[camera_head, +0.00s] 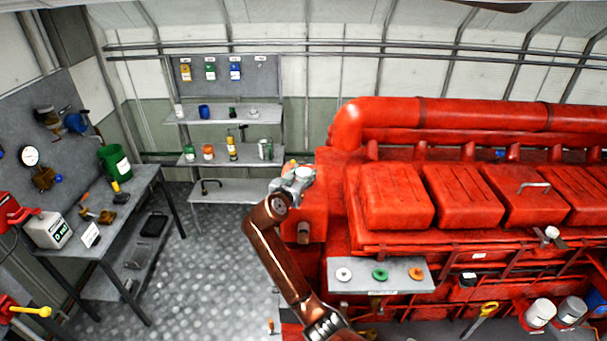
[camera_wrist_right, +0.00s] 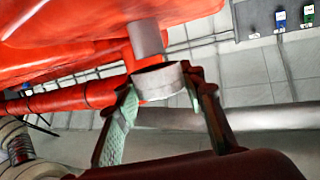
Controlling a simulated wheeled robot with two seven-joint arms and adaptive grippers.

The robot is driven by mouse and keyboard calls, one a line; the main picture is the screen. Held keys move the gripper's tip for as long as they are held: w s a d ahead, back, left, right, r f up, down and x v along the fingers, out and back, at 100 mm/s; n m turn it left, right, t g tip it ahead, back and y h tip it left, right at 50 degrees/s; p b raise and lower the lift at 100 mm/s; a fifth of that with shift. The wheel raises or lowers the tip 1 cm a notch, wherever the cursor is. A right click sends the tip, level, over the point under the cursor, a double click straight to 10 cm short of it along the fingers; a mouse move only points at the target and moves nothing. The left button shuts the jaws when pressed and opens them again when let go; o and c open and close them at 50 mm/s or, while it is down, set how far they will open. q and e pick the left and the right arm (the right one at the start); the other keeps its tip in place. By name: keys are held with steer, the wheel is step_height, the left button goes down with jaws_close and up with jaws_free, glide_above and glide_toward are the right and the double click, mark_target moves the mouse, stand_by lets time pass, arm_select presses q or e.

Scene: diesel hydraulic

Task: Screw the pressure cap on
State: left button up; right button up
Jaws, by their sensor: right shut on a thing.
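My right gripper (camera_head: 297,176) is at the left end of the red engine in the head view, at the end of my brown arm. In the right wrist view the gripper (camera_wrist_right: 165,100) is shut on a grey, ring-shaped pressure cap (camera_wrist_right: 162,82), with one finger on each side. The cap's dark hollow faces a grey cylindrical neck (camera_wrist_right: 147,38) by the red engine body. In the head view the gripper hides most of the cap. My left gripper is not in view.
The red engine (camera_head: 435,195) fills the right side. A small grey shelf (camera_head: 345,289) on its front holds white, green and orange rings. A grey workbench (camera_head: 115,235) stands left and shelves (camera_head: 225,192) stand behind. The patterned floor between is clear.

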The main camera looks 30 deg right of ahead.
steer(key=shift+f+b, duration=0.8)
steer(key=shift+f, duration=0.25)
steer(key=m+g+h, duration=0.2)
steer(key=g, duration=0.1)
steer(key=shift+w+m, duration=0.1)
steer(key=shift+m, duration=0.3)
steer(key=shift+m+g+h, duration=0.4)
steer(key=shift+m+g, duration=0.9)
steer(key=shift+g, duration=0.5)
steer(key=shift+m+g+h, duration=0.4)
steer(key=shift+m+g, duration=0.9)
steer(key=shift+g, duration=0.5)
steer(key=o, duration=1.2)
